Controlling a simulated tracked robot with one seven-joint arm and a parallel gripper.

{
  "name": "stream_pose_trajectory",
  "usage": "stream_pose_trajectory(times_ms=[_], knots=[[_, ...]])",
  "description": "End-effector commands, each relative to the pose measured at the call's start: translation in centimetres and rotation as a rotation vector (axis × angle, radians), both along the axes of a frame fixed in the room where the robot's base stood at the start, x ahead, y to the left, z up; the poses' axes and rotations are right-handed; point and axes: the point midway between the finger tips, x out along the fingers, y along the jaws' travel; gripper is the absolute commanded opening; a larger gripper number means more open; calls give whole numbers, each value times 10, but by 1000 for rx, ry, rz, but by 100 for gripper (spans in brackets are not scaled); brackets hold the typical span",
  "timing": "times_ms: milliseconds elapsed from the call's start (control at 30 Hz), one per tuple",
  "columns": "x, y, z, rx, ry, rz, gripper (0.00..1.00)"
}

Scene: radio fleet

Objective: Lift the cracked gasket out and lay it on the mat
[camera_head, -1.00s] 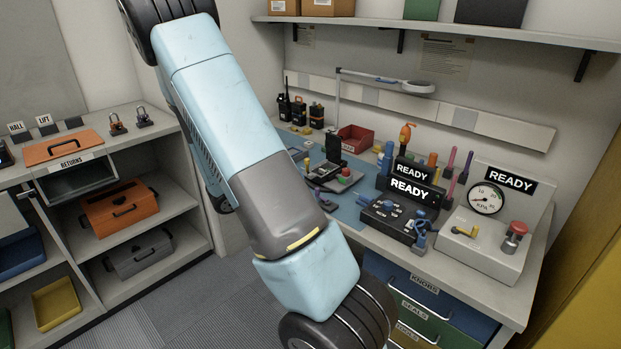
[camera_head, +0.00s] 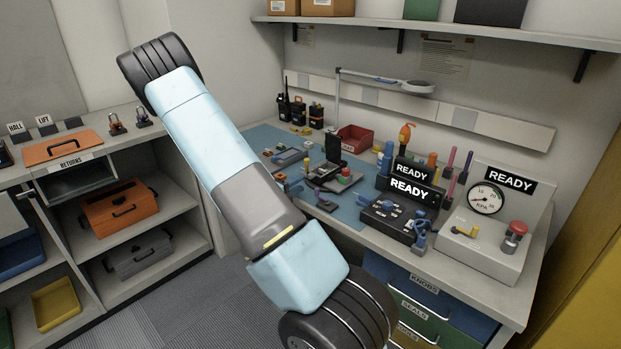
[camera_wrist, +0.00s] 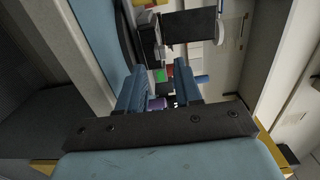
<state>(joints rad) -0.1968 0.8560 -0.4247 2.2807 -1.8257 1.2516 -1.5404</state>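My gripper (camera_wrist: 160,84) shows in the wrist view with its two blue fingers apart and no object visibly held between them. In the head view my arm crosses the picture and I cannot make out the gripper. The blue mat (camera_head: 347,210) lies on the workbench, with small parts and tools on it. A grey fixture (camera_head: 330,184) with a black upright part (camera_head: 333,148) and red and green pieces stands on the mat. The wrist view shows a strip of blue (camera_wrist: 92,28) that looks like the mat. I cannot pick out the cracked gasket in either view.
A red bin (camera_head: 356,138) and several black radios (camera_head: 299,112) stand behind the mat. Black READY units (camera_head: 392,218) and a gauge box (camera_head: 483,243) fill the bench's right side. A lamp (camera_head: 404,86) overhangs the back. Shelves with an orange toolbox (camera_head: 120,208) stand left.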

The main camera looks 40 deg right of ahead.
Motion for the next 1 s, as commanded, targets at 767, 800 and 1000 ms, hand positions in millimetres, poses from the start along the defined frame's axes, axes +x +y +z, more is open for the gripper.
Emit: stream_pose_trajectory(times_ms=[767, 800, 1000], knots=[[9, -56, 0, 0, -1, -1, 34], [9, -56, 0, 0, -1, -1, 34], [9, -56, 0, 0, -1, -1, 31]])
